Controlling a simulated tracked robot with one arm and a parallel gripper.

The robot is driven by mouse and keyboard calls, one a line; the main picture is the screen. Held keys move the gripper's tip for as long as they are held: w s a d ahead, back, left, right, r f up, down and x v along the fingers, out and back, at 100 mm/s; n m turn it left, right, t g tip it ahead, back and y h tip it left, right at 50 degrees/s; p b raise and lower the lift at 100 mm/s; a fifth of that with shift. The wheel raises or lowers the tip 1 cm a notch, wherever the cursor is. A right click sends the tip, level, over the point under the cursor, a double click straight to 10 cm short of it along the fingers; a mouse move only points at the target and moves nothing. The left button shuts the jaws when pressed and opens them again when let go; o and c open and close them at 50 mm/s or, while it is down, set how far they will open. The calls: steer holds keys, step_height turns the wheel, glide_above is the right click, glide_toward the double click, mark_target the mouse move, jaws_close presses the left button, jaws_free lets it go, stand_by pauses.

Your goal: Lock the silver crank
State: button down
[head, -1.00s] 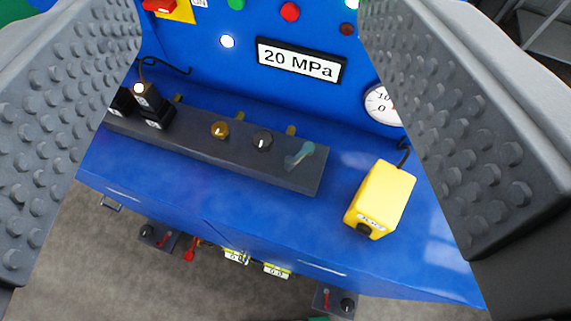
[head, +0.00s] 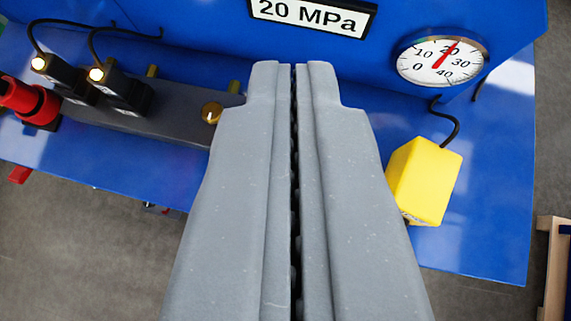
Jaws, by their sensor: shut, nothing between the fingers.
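My gripper (head: 293,72) fills the middle of the head view, its two grey fingers shut against each other with only a thin dark seam between them. It covers the right part of the dark grey valve block (head: 165,125) on the blue bench. The silver crank is not visible now; the fingers hide the part of the block where a silvery lever showed earlier. A brass knob (head: 212,112) shows on the block just left of the fingers.
A yellow box (head: 428,180) stands right of my gripper, with a black cable. A round gauge (head: 441,60) and a "20 MPa" sign (head: 312,14) are on the blue panel. Two black cabled plugs (head: 125,88) and a red part (head: 28,100) are at left.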

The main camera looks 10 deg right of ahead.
steer(key=w+a+f+m+g+h+p, duration=0.1)
steer(key=w+a+f+m+g, duration=0.1)
steer(key=f, duration=0.5)
steer(key=w+a+f+m+g+h+p, duration=0.1)
steer(key=w+f+m+g+h, duration=0.1)
steer(key=f, duration=0.6)
steer(key=w+a+f+m+g+h+p, duration=0.1)
steer(key=w+a+f+g+h+p, duration=0.1)
steer(key=f+g, duration=0.4)
steer(key=shift+w+a+f+m, duration=0.35)
steer(key=shift+w+f, duration=0.3)
steer(key=shift+w, duration=0.25)
steer(key=shift+d+f, duration=0.1)
steer(key=shift+p+x, duration=0.5)
steer(key=shift+x, duration=4.4)
steer(key=shift+d, duration=0.15)
